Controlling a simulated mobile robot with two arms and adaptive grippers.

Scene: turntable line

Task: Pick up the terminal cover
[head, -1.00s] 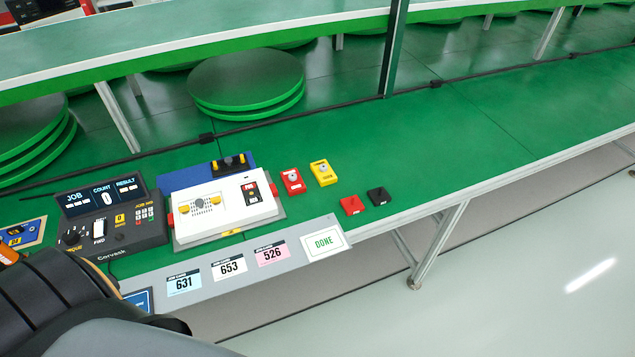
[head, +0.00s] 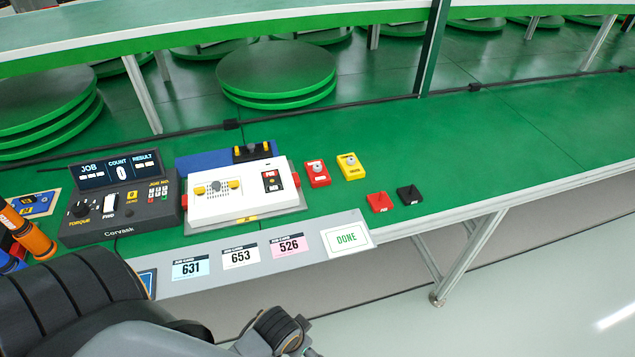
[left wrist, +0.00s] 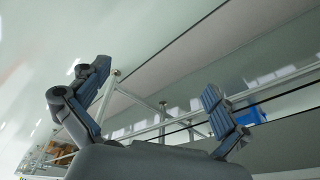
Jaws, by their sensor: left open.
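Two small low pieces, a red one (head: 379,202) and a black one (head: 410,195), lie on the green bench right of the fixture. Either could be a terminal cover; I cannot tell which. A red block (head: 317,174) and a yellow block (head: 351,167), each with a silvery top part, stand just behind them. My left arm fills the lower left of the head view, well short of these pieces. In the left wrist view my left gripper (left wrist: 155,82) has its fingers wide apart with nothing between them. My right gripper is not in view.
A white fixture (head: 235,196) and a dark control box (head: 118,205) stand on the green bench (head: 480,150). A grey front strip (head: 205,252) holds number cards and a DONE card (head: 346,237). Orange-handled tools (head: 33,236) are at far left. The bench is clear to the right.

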